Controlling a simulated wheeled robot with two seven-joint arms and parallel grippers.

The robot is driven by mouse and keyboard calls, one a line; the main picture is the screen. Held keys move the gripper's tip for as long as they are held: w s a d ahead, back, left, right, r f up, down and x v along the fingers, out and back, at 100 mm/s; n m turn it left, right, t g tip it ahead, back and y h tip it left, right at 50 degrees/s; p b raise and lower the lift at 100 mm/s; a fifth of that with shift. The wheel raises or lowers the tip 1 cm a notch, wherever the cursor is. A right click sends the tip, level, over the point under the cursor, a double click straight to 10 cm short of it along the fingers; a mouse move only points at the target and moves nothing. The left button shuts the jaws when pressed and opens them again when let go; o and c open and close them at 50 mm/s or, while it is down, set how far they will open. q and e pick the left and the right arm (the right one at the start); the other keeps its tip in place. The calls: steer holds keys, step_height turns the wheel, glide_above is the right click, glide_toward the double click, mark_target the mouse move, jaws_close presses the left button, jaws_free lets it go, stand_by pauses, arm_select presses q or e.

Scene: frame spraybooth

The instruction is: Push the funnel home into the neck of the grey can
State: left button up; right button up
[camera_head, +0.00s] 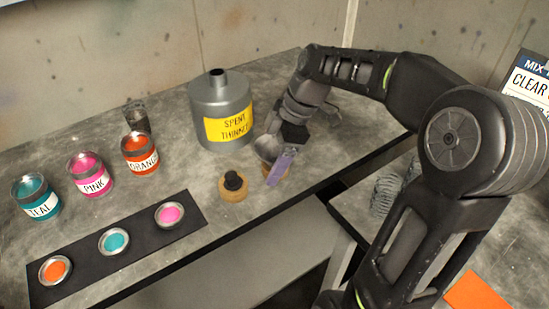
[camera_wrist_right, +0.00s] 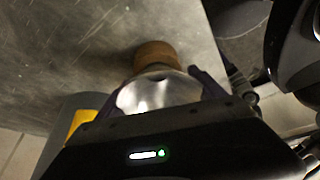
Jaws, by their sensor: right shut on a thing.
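The grey can (camera_head: 221,112) stands upright on the bench with a yellow "SPENT THINNER" label. Its short dark neck (camera_head: 217,77) points up, with no funnel in it. My right gripper (camera_head: 277,157) is beside the can, to its right and nearer the front edge. It is shut on the shiny metal funnel (camera_head: 265,145), which also shows between the purple fingers in the right wrist view (camera_wrist_right: 158,92). A brown round stand (camera_wrist_right: 157,55) is at the funnel's narrow end; I cannot tell whether the funnel still rests in it. My left gripper is not in view.
A brown round piece with a black knob (camera_head: 233,186) lies left of the gripper. Teal (camera_head: 37,198), pink (camera_head: 90,176) and orange (camera_head: 140,153) paint cans stand left. A black strip (camera_head: 138,240) holds lids. A dark glass (camera_head: 136,117) stands behind the orange can.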

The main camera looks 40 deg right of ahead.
mark_target(270, 157)
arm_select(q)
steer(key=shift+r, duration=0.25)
arm_select(e)
step_height(270, 157, up, 10)
steer(key=shift+r, duration=0.1)
arm_select(q)
steer(key=shift+p, duration=0.3)
stand_by(0.4)
